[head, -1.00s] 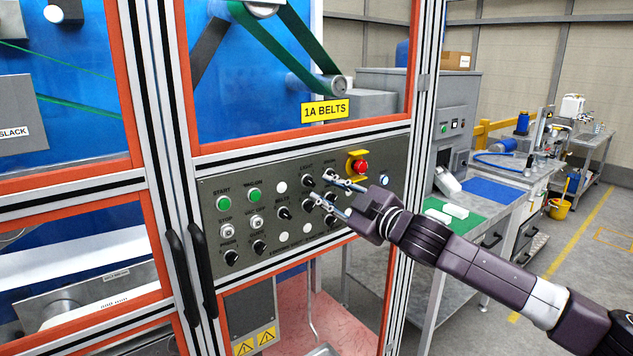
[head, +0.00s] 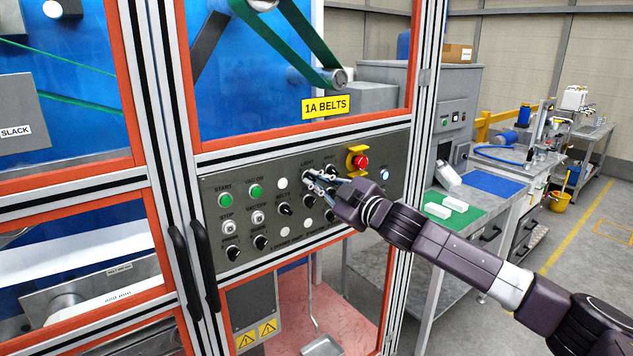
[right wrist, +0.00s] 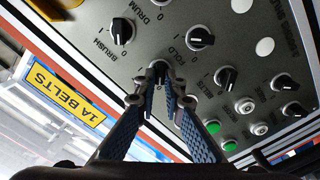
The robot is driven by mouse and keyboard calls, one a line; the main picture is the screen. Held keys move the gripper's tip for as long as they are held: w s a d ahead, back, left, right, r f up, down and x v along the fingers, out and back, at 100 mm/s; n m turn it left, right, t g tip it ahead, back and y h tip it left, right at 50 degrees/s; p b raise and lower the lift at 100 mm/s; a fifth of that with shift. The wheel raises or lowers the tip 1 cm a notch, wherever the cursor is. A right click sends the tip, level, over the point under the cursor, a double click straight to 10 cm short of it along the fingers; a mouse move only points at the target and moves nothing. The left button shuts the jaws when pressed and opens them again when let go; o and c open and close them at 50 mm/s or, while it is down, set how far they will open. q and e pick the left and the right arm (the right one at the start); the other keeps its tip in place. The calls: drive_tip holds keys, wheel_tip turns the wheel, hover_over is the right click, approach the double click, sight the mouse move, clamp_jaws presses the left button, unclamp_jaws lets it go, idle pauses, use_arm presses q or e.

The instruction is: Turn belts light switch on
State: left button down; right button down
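The switch panel (head: 215,200) under the yellow "1A BELTS" sign (head: 325,107) carries several black rotary knobs. The light switch is a black knob under the "LIGHT" label in the panel's upper row; in the head view the fingertips largely cover it. In the right wrist view its knob (right wrist: 158,66) shows between the fingertips. My right gripper (head: 312,180) is at this knob, its two fingers closed in on either side; it also shows in the right wrist view (right wrist: 158,84). The knob's exact turn is hard to tell. My left gripper is not in view.
A red emergency button (head: 360,161) on a yellow mount sits right of the light switch. Other knobs (head: 284,209) are close below and left. Green buttons (head: 256,191) are further left. Black door handles (head: 205,265) stand out at the left.

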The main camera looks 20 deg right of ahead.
drive_tip(key=shift+m, duration=0.3)
drive_tip(key=m+p, duration=0.2)
drive_tip(key=m, duration=0.1)
drive_tip(key=shift+r+m+p, duration=0.1)
drive_tip(key=shift+m+p, duration=0.2)
drive_tip(key=m+p, duration=0.2)
drive_tip(key=m, duration=0.2)
drive_tip(key=shift+d+m, duration=0.15)
drive_tip(key=shift+m, duration=0.15)
drive_tip(key=shift+w+d+m+p, duration=0.1)
drive_tip(key=shift+m+p, duration=0.6)
drive_tip(key=shift+m, duration=1.6)
drive_tip(key=shift+d+m+p, duration=0.1)
drive_tip(key=shift+m+p, duration=0.55)
drive_tip(key=shift+m, duration=1.65)
drive_tip(key=c, duration=2)
unclamp_jaws()
drive_tip(key=shift+c, duration=0.2)
